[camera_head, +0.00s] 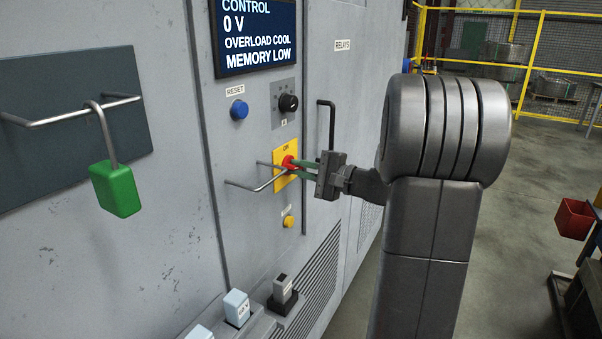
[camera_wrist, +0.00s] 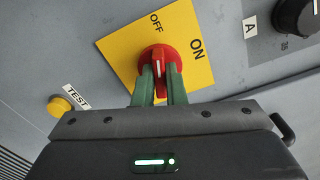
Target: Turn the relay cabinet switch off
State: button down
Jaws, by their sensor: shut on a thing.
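The red rotary switch (camera_head: 289,162) sits on a yellow plate (camera_head: 281,182) on the grey cabinet front. In the wrist view the red knob (camera_wrist: 171,55) has a white mark running roughly up and down the picture, in line with the OFF label (camera_wrist: 156,21) above it. The ON label (camera_wrist: 197,49) is to its right. My gripper (camera_head: 294,166) is shut on the knob, its green fingers on either side of the knob's ridge. The fingers (camera_wrist: 158,84) hide the lower part of the knob.
A guard bar (camera_head: 262,187) sticks out beside the switch. A blue RESET button (camera_head: 238,111), a black knob (camera_head: 289,103) and a yellow button (camera_head: 289,221) are nearby. A vertical handle (camera_head: 332,120) is just right. A green padlock (camera_head: 116,190) hangs from a bar at left.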

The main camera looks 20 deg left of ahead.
jog(key=shift+f+n+b, duration=0.1)
jog(key=shift+n+b, duration=1.9)
jog(key=shift+b, duration=1.55)
jog(key=c, duration=1.5)
grip_release()
jog(key=shift+d, duration=0.1)
jog(key=d, duration=0.9)
jog(key=s+d+b, duration=0.1)
jog(key=d, duration=0.3)
jog(key=shift+d, duration=0.3)
jog(key=shift+a, duration=0.1)
